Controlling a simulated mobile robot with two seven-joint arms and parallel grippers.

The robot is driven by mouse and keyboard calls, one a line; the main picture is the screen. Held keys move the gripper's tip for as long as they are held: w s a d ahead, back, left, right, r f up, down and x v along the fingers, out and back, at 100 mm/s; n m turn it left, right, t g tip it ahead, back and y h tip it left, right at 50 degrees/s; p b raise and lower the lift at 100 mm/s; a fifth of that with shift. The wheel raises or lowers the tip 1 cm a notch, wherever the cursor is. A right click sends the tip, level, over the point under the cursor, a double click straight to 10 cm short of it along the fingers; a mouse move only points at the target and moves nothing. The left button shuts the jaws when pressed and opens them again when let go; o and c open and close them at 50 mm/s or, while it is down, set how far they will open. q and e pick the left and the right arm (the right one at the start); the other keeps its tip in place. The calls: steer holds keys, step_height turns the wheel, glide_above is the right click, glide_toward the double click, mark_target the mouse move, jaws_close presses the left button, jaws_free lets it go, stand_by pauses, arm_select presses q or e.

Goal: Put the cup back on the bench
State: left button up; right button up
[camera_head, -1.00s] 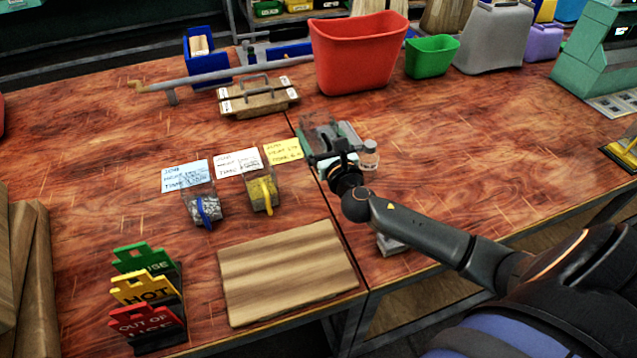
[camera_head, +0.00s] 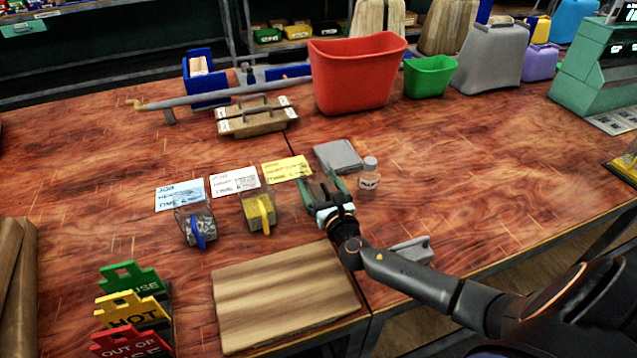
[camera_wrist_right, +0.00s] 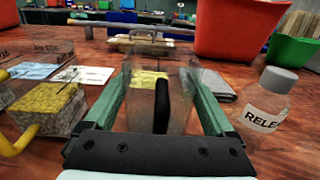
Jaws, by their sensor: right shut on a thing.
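My right gripper (camera_head: 322,188) is low over the bench (camera_head: 440,180), behind the wooden board. In the right wrist view its green fingers (camera_wrist_right: 160,100) are shut on a clear cup with a black handle (camera_wrist_right: 161,104). The cup looks upright and empty. In the head view it is mostly lost against the fingers and wood. I cannot tell whether its base touches the bench. To its left stand two filled clear cups, one with a yellow handle (camera_head: 259,212) and one with a blue handle (camera_head: 196,228). My left gripper is not in view.
A grey pad (camera_head: 338,156) lies just behind. Job cards (camera_head: 287,170) lie to the left. The wooden board (camera_head: 285,297) is in front.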

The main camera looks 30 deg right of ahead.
steer(key=shift+f, duration=0.25)
steer(key=o, duration=1.2)
steer(key=shift+r, duration=0.1)
steer(key=shift+r, duration=0.25)
steer(key=shift+s+a+f, duration=0.1)
steer(key=shift+s+f, duration=0.05)
steer(key=shift+s, duration=0.2)
steer(key=v, duration=1.1)
steer(key=shift+s, duration=0.15)
